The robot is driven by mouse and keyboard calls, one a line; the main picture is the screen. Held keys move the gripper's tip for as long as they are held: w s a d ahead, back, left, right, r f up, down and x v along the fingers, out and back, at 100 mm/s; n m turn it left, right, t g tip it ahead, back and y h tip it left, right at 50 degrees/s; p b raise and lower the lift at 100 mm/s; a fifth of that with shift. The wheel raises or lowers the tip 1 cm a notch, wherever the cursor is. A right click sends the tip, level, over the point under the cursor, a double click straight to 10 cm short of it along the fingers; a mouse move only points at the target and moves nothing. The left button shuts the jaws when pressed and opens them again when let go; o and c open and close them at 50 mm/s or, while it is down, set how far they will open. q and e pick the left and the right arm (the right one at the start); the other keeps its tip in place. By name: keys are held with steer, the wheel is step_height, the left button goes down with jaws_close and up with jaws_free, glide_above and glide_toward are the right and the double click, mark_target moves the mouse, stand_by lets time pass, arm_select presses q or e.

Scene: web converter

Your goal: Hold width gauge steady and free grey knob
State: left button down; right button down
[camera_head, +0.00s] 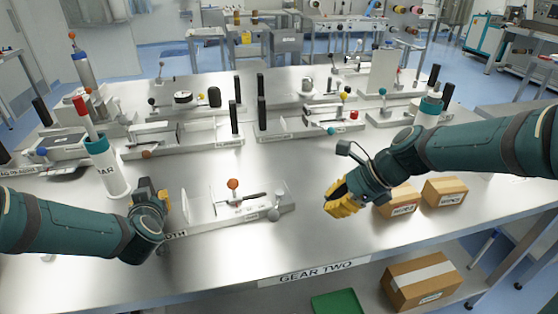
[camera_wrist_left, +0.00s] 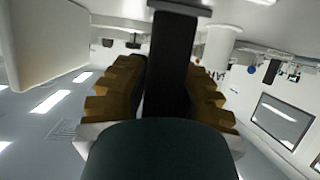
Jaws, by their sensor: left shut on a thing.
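The width gauge (camera_head: 222,212) lies on the metal table at front centre, its label ending in "DTH" partly hidden by my left gripper. It has an upright plate, an orange ball knob (camera_head: 233,184) on a stem, and a grey knob (camera_head: 274,214) at its right end. My left gripper (camera_head: 150,191) is at the gauge's left end. In the left wrist view its yellow fingers are closed around a black upright handle (camera_wrist_left: 172,62). My right gripper (camera_head: 338,204) hangs right of the gauge, apart from the grey knob; its finger opening is unclear.
A white bottle (camera_head: 108,168) stands behind my left gripper. Two cardboard boxes (camera_head: 445,191) (camera_head: 401,203) sit by my right arm. Several other gauges with black handles fill the table's back. Bare table lies between the gauge and the front edge marked "GEAR TWO" (camera_head: 310,272).

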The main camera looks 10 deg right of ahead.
stand_by(0.7)
arm_select(q)
steer(key=c, duration=0.8)
jaws_free()
steer(key=shift+c, duration=0.2)
steer(key=shift+r, duration=0.1)
steer(key=v, duration=0.7)
steer(key=shift+s+r, duration=0.15)
steer(key=shift+s, duration=0.05)
